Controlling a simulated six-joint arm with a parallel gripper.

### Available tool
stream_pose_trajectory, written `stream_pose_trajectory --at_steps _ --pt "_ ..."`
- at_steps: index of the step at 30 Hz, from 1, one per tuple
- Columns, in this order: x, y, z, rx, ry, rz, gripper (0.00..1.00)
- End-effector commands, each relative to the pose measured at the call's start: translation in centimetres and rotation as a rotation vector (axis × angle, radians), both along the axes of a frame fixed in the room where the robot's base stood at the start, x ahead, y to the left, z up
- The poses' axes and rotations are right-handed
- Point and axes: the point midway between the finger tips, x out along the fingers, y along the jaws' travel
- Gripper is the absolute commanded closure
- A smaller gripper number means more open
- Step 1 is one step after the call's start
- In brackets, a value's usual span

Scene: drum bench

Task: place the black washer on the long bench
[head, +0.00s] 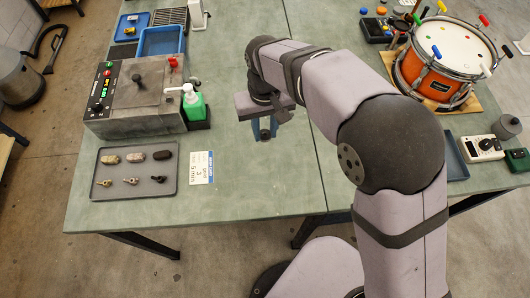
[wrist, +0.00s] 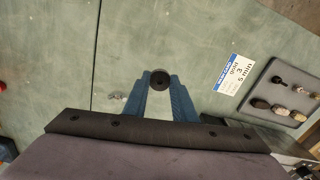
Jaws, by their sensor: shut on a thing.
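The black washer (wrist: 160,80) is a small dark disc with a central hole. It sits between the blue fingertips of my gripper (wrist: 160,84) in the wrist view, and the gripper is shut on it. In the head view my gripper (head: 265,136) points down over the green bench top (head: 250,185), right of the green bottle. The washer is barely distinguishable there. I cannot tell whether it touches the bench top.
A grey tray (head: 135,191) with several small parts and a white label card (head: 201,168) lie left. A grey machine (head: 138,90) and a green bottle (head: 193,104) stand behind. An orange drum (head: 436,72) is at right. The bench around my gripper is mostly clear.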

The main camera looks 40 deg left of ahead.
Motion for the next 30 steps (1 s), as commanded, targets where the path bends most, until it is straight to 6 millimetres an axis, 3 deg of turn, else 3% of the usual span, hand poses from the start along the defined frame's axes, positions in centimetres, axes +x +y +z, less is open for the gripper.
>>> stream_pose_trajectory --at_steps 12,20,30 --pt "0.0 -0.1 -4.4 -0.002 0.002 0.001 0.99" --pt "0.0 0.0 -5.2 -0.001 0.001 0.001 0.99" --pt "0.0 -0.1 -8.8 -0.003 0.001 0.001 0.99"
